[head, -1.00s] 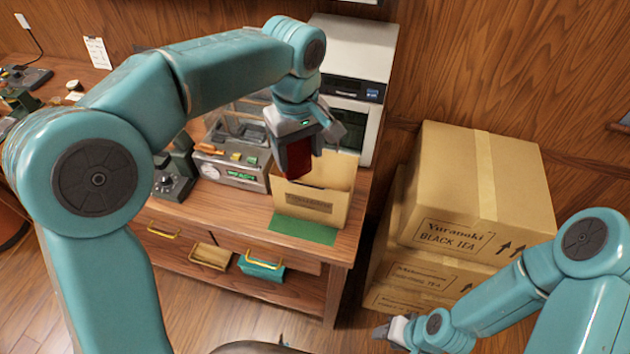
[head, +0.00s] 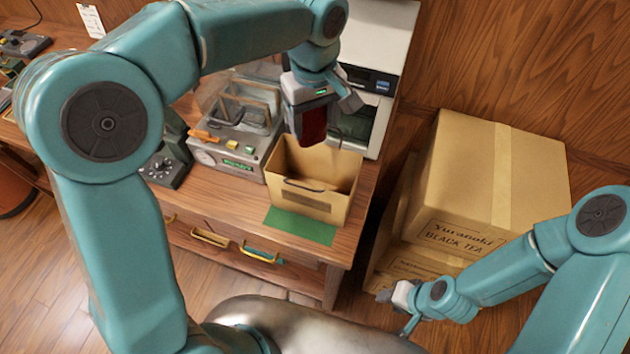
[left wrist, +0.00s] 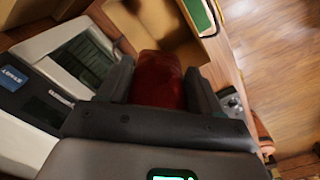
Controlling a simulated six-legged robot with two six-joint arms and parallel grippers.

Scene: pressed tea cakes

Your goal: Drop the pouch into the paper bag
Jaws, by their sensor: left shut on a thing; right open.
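A dark red pouch (head: 313,125) is held between the fingers of my left gripper (head: 308,132), which is shut on it. The pouch also shows in the left wrist view (left wrist: 158,80) between the two dark fingers. The open paper bag (head: 316,198) stands upright on a green mat (head: 300,226) on the wooden counter. In the head view the pouch hangs above the bag's opening, towards its back edge. How far above it is, I cannot tell. In the left wrist view the bag (left wrist: 155,30) is beyond the pouch. My right gripper (head: 404,308) is open and empty at the lower right.
A grey machine with buttons (head: 235,150) stands left of the bag, and a white appliance (head: 375,75) stands behind it. Stacked cardboard boxes (head: 485,190) stand on the right. A dark device with a dial (head: 165,168) sits further left on the counter.

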